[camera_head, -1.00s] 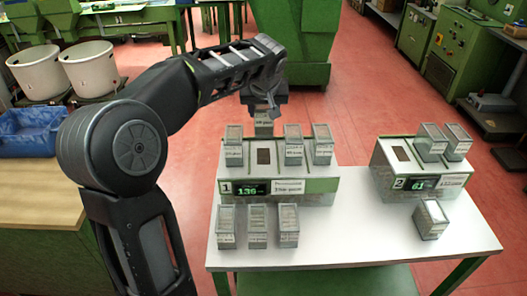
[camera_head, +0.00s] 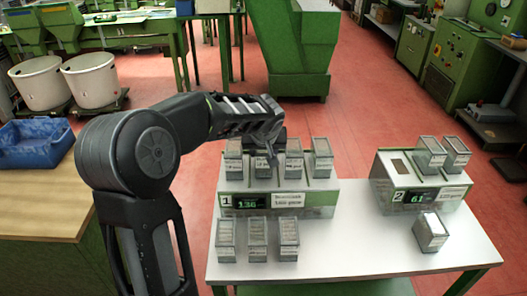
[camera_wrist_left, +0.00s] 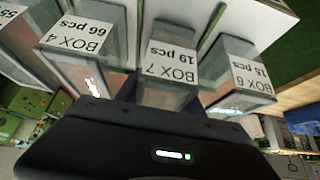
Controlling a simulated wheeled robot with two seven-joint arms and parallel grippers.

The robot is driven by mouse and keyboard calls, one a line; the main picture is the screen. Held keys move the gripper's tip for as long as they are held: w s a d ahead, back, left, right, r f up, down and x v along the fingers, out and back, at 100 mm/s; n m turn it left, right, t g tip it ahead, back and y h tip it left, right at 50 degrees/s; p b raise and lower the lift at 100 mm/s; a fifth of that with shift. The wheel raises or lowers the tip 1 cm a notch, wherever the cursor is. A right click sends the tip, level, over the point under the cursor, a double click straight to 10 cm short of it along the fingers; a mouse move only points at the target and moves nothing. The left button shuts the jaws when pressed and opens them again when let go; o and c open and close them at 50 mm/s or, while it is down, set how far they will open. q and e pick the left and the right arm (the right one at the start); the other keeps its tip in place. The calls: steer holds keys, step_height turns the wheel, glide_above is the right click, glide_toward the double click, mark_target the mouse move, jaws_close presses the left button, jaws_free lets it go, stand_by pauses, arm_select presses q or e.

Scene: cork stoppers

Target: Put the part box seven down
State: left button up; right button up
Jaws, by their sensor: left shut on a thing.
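Box seven is a small grey part box with a white label. In the head view box seven (camera_head: 263,170) is upright in the gap between two similar boxes on top of scale 1 (camera_head: 232,201). I cannot tell whether its base touches the scale. My left gripper (camera_head: 264,153) is shut on its upper part from above. The left wrist view shows the label "BOX 7, 19 pcs" on box seven (camera_wrist_left: 172,65) in front of the gripper, with box 4 (camera_wrist_left: 85,45) on the left and box 6 (camera_wrist_left: 237,75) on the right. My right gripper is out of view.
Another part box (camera_head: 321,160) stands at the right end of scale 1. Scale 2 (camera_head: 400,182) holds two boxes at the right. Several boxes stand on the white table (camera_head: 345,245) in front. The table between the front boxes is clear.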

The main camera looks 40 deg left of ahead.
arm_select(q)
steer(key=shift+f, duration=0.25)
steer(key=shift+f, duration=0.15)
steer(key=o, duration=1.4)
